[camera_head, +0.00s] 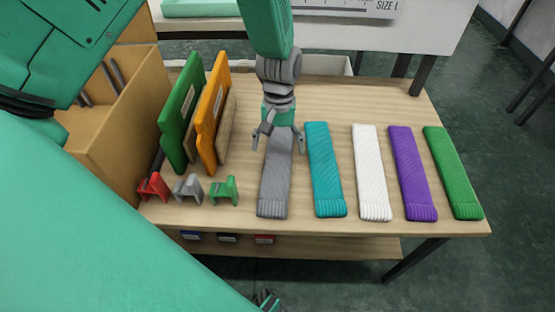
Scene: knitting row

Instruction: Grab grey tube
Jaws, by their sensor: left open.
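The grey tube (274,185) is a flat, ribbed knitted piece lying lengthwise on the wooden table, leftmost in a row of knitted pieces. My left gripper (279,143) points down at its far end. Its two fingers are open and apart, one on each side of the grey tube's far end. The gripper partly hides that end. I cannot tell whether the fingers touch the tube.
To the right lie teal (325,170), white (371,172), purple (412,172) and green (453,172) knitted pieces. Left are upright green (181,115) and orange (211,115) boards, small red (153,187), grey (187,188) and green (223,190) clips, and a wooden box (110,135).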

